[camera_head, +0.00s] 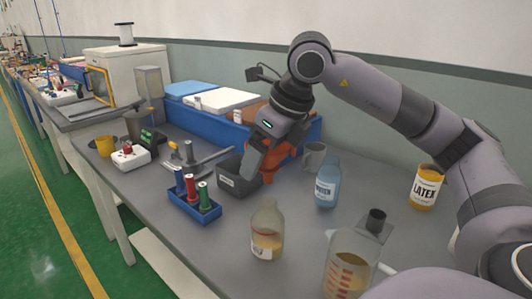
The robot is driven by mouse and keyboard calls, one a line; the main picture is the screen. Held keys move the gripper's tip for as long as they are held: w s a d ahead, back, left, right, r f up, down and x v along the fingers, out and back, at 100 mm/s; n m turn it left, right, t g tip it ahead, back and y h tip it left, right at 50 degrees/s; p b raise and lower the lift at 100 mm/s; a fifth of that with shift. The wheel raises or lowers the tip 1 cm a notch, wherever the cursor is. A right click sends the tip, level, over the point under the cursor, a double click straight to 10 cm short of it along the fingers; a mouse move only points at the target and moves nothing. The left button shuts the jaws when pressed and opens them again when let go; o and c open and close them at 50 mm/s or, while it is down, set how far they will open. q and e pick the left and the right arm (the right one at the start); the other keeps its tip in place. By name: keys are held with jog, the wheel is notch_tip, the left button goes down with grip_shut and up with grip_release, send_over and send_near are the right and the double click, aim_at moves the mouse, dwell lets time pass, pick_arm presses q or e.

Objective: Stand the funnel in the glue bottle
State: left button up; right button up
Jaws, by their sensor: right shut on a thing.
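My right gripper (258,172) comes down over the dark grey bin in the middle of the table. It is shut on an orange thing (284,153), which looks like the funnel; the gripper hides part of it. A clear bottle (267,226) with amber liquid and a white label stands upright near the table's front, in front of and below the gripper. It may be the glue bottle, but its label is too small to read for certain. Its neck is open and nothing stands in it. My left gripper is not in view.
A dark grey bin (230,182) sits below the gripper. A blue rack (196,207) of spools is to the left. A blue bottle (327,186), a grey mug (314,156), a LATEX jar (424,190) and a measuring jug (346,272) stand to the right. Blue trays line the back.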

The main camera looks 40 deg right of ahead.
aim_at(269, 182)
notch_tip(269, 182, down, 3)
jog(key=shift+b, duration=1)
jog(key=shift+f, duration=0.25)
dwell(0.7)
jog(key=shift+f+b, duration=0.15)
jog(key=shift+b, duration=0.3)
jog(key=shift+f+b, duration=0.3)
jog(key=shift+f, duration=0.05)
jog(key=shift+f+b, duration=1.3)
jog(key=shift+f, duration=0.25)
jog(key=o, duration=0.8)
